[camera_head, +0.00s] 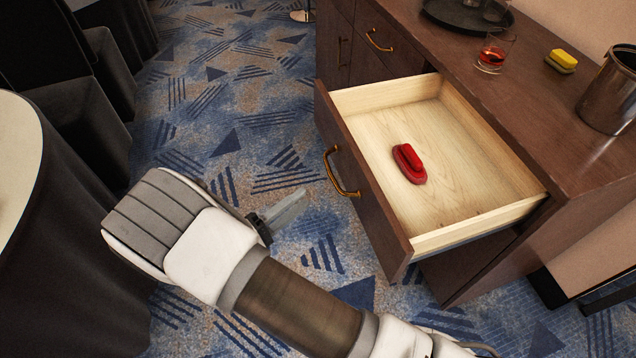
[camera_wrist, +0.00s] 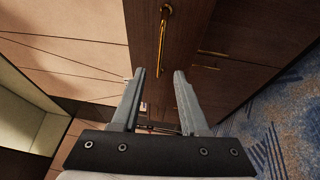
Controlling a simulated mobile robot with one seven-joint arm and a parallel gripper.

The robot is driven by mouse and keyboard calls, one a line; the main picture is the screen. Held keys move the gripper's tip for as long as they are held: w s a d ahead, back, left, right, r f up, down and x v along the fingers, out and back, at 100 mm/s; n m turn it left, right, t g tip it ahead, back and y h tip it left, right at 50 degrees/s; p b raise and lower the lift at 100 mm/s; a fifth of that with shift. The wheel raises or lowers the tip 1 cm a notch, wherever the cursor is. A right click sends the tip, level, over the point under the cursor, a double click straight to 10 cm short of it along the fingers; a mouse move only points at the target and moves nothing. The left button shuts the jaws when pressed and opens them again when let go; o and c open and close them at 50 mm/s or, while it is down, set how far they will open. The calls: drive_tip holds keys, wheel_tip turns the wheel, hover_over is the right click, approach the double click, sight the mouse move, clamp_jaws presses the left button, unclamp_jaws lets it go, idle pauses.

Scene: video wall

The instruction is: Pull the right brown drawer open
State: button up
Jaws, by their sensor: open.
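The right brown drawer (camera_head: 365,190) stands well open from the dark brown cabinet (camera_head: 590,180) in the head view. Its pale wooden inside holds a red brush-like object (camera_head: 408,163). The drawer's curved brass handle (camera_head: 340,172) is on its front and also shows in the wrist view (camera_wrist: 164,40), beyond my fingertips. My gripper (camera_head: 287,210) is to the left of the drawer front, apart from the handle. In the wrist view my gripper (camera_wrist: 160,73) has its two fingers apart with nothing between them.
A closed drawer (camera_head: 390,45) with a brass handle sits farther along the cabinet. On top are a dark tray (camera_head: 465,18), a glass of red drink (camera_head: 492,52), a yellow sponge (camera_head: 562,60) and a metal bucket (camera_head: 608,92). A cloth-covered table (camera_head: 20,160) stands at left. Carpet between is clear.

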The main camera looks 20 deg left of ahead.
drive_tip(key=v, duration=0.7)
drive_tip(key=shift+s+a, duration=0.1)
drive_tip(key=shift+s, duration=0.05)
idle(0.3)
